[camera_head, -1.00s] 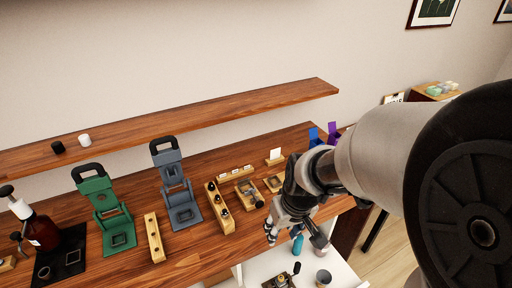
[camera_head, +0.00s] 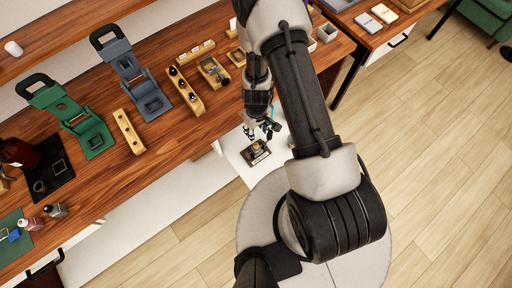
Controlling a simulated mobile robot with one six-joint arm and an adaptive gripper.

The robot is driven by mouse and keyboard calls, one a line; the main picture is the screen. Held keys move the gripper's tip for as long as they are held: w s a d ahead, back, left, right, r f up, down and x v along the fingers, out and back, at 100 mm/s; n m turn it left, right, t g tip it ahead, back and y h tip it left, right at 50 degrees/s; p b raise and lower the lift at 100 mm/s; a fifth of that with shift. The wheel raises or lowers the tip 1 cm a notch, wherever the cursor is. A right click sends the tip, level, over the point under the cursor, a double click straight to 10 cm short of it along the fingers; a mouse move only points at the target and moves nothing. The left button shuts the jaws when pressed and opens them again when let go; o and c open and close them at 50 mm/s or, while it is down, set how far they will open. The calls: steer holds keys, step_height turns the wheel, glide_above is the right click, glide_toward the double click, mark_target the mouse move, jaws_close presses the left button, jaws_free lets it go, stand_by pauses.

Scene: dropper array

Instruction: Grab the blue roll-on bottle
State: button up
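My gripper (camera_head: 262,130) hangs above the white pulled-out surface at the front edge of the wooden counter, and its fingers look spread apart. A small blue patch (camera_head: 269,133) shows beside the fingers. It may be the blue roll-on bottle, but it is tiny and partly hidden, and I see no clear hold on it. A small dark tray (camera_head: 263,158) with a tan piece on it lies just below the gripper. A green mat (camera_head: 28,247) at the far left carries small bottles and a small blue item (camera_head: 14,235), too small to identify.
The wooden counter (camera_head: 185,132) holds a green press (camera_head: 90,138), a grey press (camera_head: 150,105), a wooden strip (camera_head: 128,132) and a vial rack (camera_head: 186,90). A second table (camera_head: 362,30) stands at the upper right. The floor (camera_head: 440,150) is clear on the right.

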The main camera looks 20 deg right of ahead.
mark_target(256, 145)
step_height(256, 145, down, 11)
steer(key=b, duration=1)
steer(key=shift+r, duration=0.1)
step_height(256, 145, down, 5)
steer(key=b, duration=0.5)
steer(key=shift+a, duration=0.1)
jaws_close()
